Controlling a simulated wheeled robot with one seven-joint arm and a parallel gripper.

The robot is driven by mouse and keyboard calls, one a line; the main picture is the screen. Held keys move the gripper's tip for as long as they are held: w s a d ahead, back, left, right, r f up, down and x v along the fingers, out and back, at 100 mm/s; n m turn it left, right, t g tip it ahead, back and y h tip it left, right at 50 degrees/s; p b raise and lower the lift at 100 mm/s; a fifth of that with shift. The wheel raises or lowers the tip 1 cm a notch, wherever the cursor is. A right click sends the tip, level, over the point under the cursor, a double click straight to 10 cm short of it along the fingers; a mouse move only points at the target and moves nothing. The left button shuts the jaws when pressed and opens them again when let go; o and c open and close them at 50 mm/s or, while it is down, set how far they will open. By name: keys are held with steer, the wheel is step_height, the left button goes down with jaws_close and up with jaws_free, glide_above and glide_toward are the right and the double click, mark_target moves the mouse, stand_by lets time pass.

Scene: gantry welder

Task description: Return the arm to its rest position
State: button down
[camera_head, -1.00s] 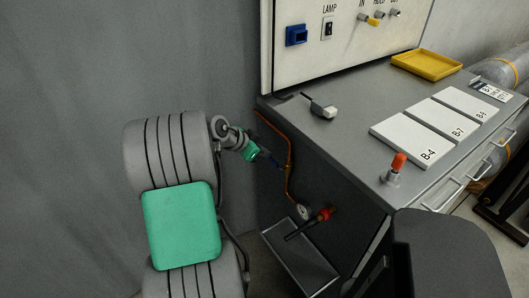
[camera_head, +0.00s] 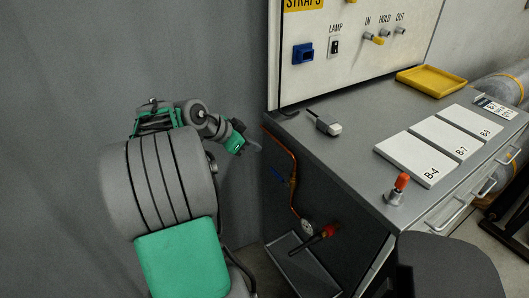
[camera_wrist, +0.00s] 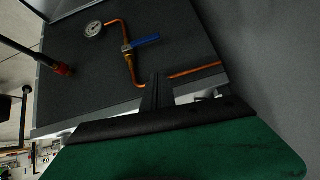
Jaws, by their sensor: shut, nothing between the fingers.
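My gripper (camera_head: 256,146) is at the end of my folded arm, left of the bench in the head view. It is small and partly hard to make out there. In the wrist view its dark fingers (camera_wrist: 157,92) are together, with nothing between them. A copper pipe (camera_wrist: 125,55) with a blue valve handle (camera_wrist: 145,41) and a round gauge (camera_wrist: 93,29) lies beyond the fingers on the bench's dark side. The gripper appears apart from the pipe, though the exact gap cannot be told.
The grey bench (camera_head: 345,155) carries white plates (camera_head: 417,159), a yellow tray (camera_head: 432,80), an orange-topped item (camera_head: 397,189) and a small tool (camera_head: 325,123). A switch panel (camera_head: 360,45) stands at its back. A metal tray (camera_head: 303,262) is low beside it. A grey wall (camera_head: 130,60) is behind my arm.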

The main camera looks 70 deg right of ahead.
steer(key=w+a+f+n+t+y, duration=0.2)
steer(key=w+a+f+n+y, duration=0.15)
steer(key=a+f+n, duration=0.35)
steer(key=w+a+f+n+t+y, duration=0.1)
steer(key=w+a+f+n+y, duration=0.1)
steer(key=w+a+f+n, duration=0.45)
steer(key=w+a+r+n+t+p, duration=0.1)
steer(key=a+r+n, duration=0.3)
steer(key=a, duration=0.8)
steer(key=w+a+r+n+t+y+p, duration=0.1)
steer(key=a+r+n, duration=0.4)
steer(key=a, duration=0.7)
steer(key=w+a+r+n+t+p, duration=0.3)
steer(key=w+a+r+n+p, duration=0.1)
steer(key=a, duration=0.7)
steer(key=shift+w+a+r+y, duration=0.4)
steer(key=shift+w+r, duration=0.15)
steer(key=shift+r, duration=0.25)
